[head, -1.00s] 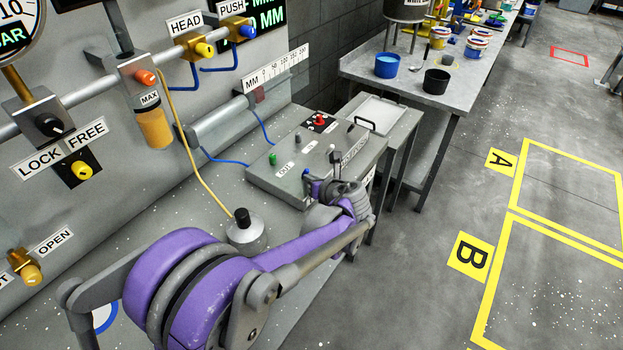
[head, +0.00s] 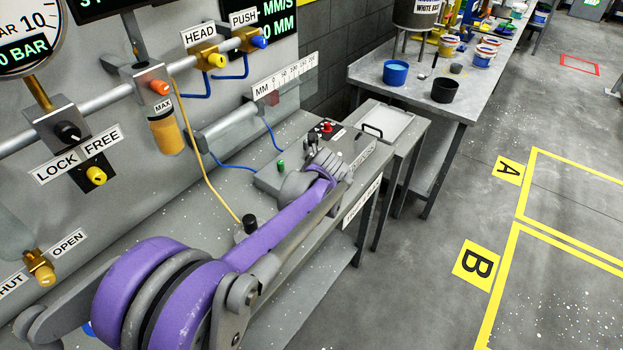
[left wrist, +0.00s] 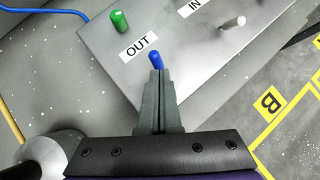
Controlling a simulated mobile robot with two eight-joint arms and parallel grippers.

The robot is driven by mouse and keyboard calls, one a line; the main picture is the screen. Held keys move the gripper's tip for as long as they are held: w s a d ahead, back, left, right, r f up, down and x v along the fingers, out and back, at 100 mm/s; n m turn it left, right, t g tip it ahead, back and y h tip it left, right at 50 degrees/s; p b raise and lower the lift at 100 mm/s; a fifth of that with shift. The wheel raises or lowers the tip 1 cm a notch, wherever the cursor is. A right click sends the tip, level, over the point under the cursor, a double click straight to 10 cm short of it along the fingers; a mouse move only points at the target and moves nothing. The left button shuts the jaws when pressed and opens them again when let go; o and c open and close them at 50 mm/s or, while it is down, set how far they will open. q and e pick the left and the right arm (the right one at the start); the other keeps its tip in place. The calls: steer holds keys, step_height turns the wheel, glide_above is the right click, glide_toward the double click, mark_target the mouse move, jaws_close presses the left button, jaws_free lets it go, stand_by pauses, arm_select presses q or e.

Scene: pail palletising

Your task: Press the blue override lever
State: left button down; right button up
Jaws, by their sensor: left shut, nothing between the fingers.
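The blue lever (left wrist: 155,60) stands on the grey control box (left wrist: 180,75), just below its OUT label (left wrist: 139,46), in the left wrist view. My left gripper (left wrist: 156,74) is shut and empty. Its fingertips are right at the blue lever and overlap its lower end in this view; I cannot tell whether they touch. In the head view my left arm reaches over the control box (head: 268,183) and hides the blue lever.
A metal weight-like cylinder with a black knob (head: 249,223) is on the bench nearby. Floor at right is open.

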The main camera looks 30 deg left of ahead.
arm_select(q)
steer(key=shift+r+p, duration=0.45)
steer(key=shift+r, duration=0.35)
arm_select(e)
steer(key=shift+w+r, duration=0.2)
steer(key=shift+r, duration=0.3)
arm_select(q)
steer(key=shift+d, duration=0.1)
